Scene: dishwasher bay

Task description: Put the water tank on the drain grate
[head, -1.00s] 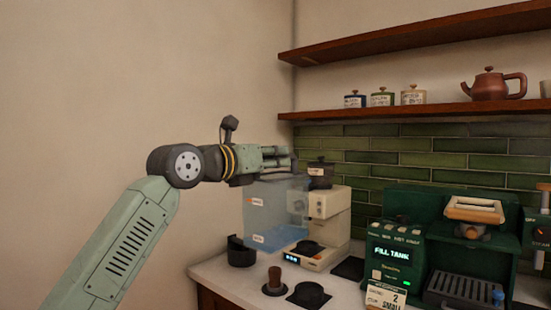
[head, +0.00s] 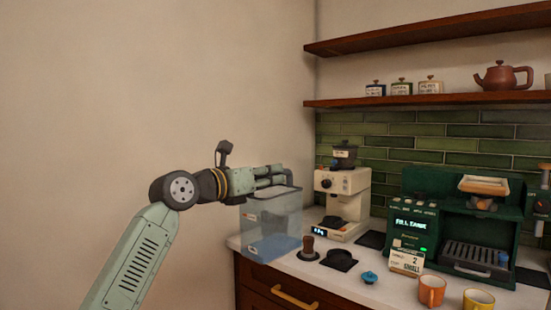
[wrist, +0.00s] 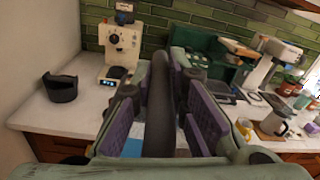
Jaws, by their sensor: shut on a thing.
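The water tank (head: 272,222) is a clear, bluish box with a blue patch low on it. It hangs upright under my gripper (head: 283,177), in front of the counter's left end. In the wrist view, the purple pads of my gripper (wrist: 165,90) are closed around a dark bar (wrist: 159,105), seemingly the tank's handle. A bit of blue tank (wrist: 131,148) shows below. A dark slatted grate (head: 478,252) sits at the base of the green coffee machine; I cannot tell whether it is the drain grate.
A cream grinder (head: 341,203) stands right of the tank, with a tamper (head: 308,247) before it. The green coffee machine (head: 418,222) shows "FILL TANK". An orange mug (head: 431,290) and a yellow mug (head: 478,301) stand in front. A black tub (wrist: 62,88) shows in the wrist view.

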